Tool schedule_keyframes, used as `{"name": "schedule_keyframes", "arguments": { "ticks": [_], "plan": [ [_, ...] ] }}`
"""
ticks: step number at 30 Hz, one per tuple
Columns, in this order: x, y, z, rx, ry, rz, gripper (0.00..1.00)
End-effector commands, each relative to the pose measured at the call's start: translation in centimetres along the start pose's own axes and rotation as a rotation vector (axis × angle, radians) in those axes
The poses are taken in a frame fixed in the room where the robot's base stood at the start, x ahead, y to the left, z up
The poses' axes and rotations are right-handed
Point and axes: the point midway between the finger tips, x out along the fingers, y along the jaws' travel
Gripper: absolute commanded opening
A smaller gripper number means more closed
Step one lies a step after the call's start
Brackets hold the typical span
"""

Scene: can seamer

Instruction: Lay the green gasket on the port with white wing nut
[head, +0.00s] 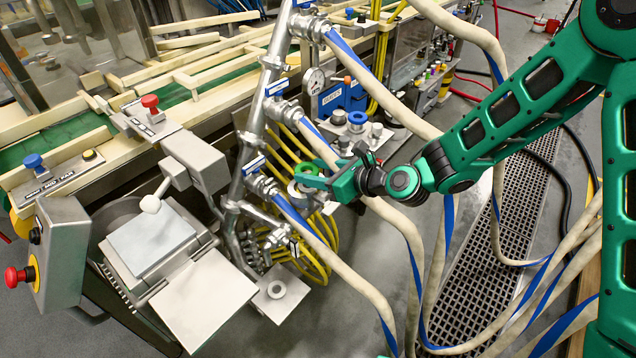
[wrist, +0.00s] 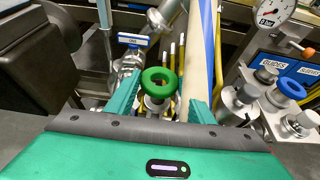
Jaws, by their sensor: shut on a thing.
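The green gasket (wrist: 159,82) is a thick ring between the two fingers of my gripper (wrist: 160,103) in the wrist view. My gripper is shut on it. A metal fitting shows just below the ring; I cannot tell whether they touch. In the head view the gasket (head: 308,171) is at the tip of my gripper (head: 315,180), beside the slanted metal pipe and above yellow cables. I cannot make out a white wing nut on any port.
A slanted metal pipe (head: 257,125) with hoses stands left of my gripper. Several metal ports are at the right of the wrist view; one carries a blue ring (wrist: 290,89). A pressure gauge (wrist: 274,11) is behind them. A machine with a hinged plate (head: 201,297) is at lower left.

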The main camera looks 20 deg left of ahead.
Motion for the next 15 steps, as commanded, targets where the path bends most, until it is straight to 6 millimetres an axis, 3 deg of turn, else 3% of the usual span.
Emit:
{"name": "schedule_keyframes", "arguments": {
  "ticks": [10, 15],
  "plan": [
    [1.4, -0.1, -3.2, 0.001, 0.002, 0.001, 0.27],
    [1.6, -0.2, -3.8, 0.0, 0.0, 0.0, 0.27]
  ]
}}
